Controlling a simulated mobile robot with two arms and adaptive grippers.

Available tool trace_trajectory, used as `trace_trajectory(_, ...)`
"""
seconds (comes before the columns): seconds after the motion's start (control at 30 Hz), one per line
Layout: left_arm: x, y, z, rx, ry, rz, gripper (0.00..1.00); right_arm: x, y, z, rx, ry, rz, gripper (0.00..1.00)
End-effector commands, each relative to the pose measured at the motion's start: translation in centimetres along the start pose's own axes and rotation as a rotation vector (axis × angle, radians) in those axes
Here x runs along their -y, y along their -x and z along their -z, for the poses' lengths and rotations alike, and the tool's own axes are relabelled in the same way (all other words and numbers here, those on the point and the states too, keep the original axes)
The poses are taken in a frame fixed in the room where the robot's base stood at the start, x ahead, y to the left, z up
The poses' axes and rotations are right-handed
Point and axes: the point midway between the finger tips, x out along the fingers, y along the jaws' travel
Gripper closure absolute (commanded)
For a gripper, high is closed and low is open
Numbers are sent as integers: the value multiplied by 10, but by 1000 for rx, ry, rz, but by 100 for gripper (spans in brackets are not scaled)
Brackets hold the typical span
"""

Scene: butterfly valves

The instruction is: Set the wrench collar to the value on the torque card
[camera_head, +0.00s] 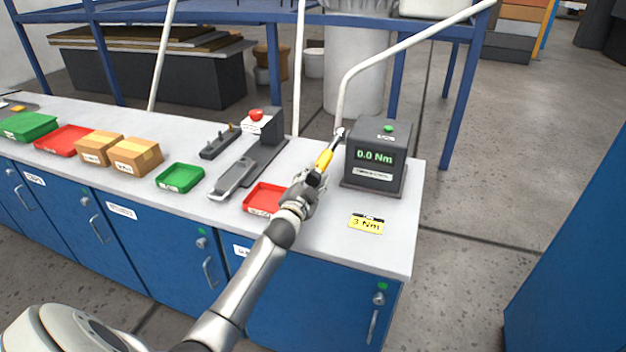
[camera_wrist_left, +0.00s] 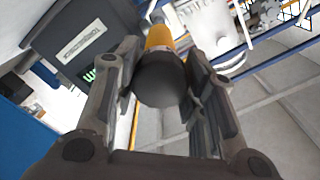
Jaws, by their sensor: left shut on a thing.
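A torque wrench with a yellow collar (camera_head: 325,159) and a bright metal head stands tilted beside the tester at the bench's right end. My left gripper (camera_head: 312,182) is shut on its dark handle. In the left wrist view the handle's dark end (camera_wrist_left: 160,80) lies between my fingers, with the yellow part beyond it. The collar's scale cannot be read. The yellow torque card (camera_head: 366,224) lies flat on the bench and reads 3 Nm. The dark torque tester (camera_head: 376,155) shows 0.0 Nm in green and has a green light on top. My right gripper is not in view.
A red tray (camera_head: 265,198) lies just left of my gripper. A grey tool (camera_head: 234,178), a green tray (camera_head: 180,178), a red button box (camera_head: 258,122) and cardboard boxes (camera_head: 135,156) stand further left. The bench around the card is clear.

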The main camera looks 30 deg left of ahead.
Motion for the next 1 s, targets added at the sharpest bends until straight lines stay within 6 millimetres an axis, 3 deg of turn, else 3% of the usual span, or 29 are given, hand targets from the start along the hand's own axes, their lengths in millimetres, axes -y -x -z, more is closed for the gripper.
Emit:
trace_trajectory(0.63,-1,0,0,0,-48,0,85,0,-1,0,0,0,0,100)
trace_trajectory(0.67,-1,0,0,0,-47,0,58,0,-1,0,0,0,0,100)
trace_trajectory(0.8,-1,0,0,0,-47,0,40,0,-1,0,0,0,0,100)
trace_trajectory(1.0,0,0,0,0,-47,0,40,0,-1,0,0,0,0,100)
